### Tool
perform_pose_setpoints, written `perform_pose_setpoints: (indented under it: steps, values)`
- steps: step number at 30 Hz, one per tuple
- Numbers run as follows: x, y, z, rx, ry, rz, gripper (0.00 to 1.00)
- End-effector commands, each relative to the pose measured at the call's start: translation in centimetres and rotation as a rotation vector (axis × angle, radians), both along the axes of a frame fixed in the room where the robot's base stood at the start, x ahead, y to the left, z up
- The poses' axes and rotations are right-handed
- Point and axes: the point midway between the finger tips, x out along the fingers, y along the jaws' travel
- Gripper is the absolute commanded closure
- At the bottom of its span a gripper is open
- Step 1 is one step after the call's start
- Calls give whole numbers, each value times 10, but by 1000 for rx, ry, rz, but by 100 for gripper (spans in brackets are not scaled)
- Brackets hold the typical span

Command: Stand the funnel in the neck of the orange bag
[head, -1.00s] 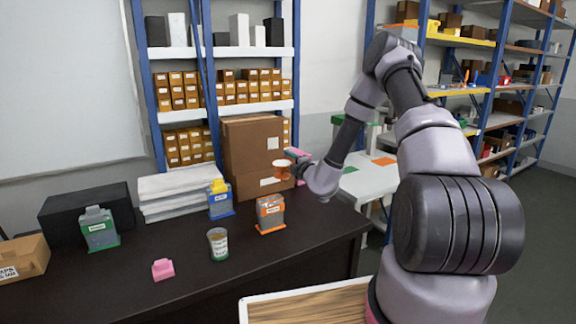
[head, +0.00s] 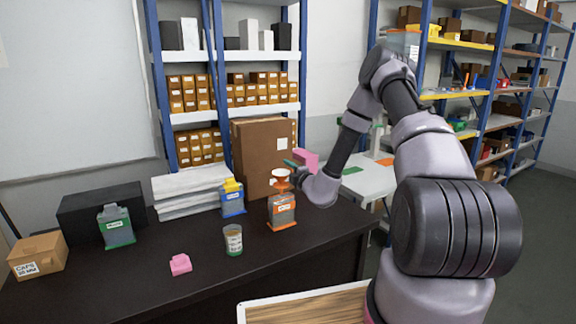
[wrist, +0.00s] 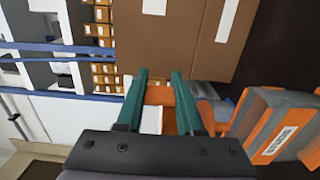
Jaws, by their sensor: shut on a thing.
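The funnel (head: 281,174) has a pale bowl with orange parts and is upright in the head view, directly over the orange bag. The orange bag (head: 284,212) is a grey, labelled pouch with orange edges, standing upright on the dark table. My gripper (head: 289,166) is at the funnel's side. In the wrist view its teal fingers (wrist: 159,92) are shut on an orange part of the funnel (wrist: 160,96). The orange bag (wrist: 285,118) shows at the right there, turned sideways. I cannot tell whether the funnel's stem is inside the neck or just above it.
A blue-edged bag (head: 233,202) stands left of the orange bag, and a green-edged bag (head: 116,229) is farther left. A clear cup (head: 233,240) and a pink object (head: 180,264) are in front.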

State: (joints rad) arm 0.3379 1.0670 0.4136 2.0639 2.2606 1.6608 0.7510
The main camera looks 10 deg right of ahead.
Motion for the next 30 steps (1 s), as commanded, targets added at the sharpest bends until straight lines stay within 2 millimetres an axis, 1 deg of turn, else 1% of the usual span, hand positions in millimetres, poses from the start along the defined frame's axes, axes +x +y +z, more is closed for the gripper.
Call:
perform_pose_setpoints:
  steps: [15, 22, 30]
  values:
    - [0, -1, -31, 1, 0, -1, 100]
    - [0, 0, -40, 0, -1, -2, 100]
    - [0, 0, -42, 0, -1, -1, 100]
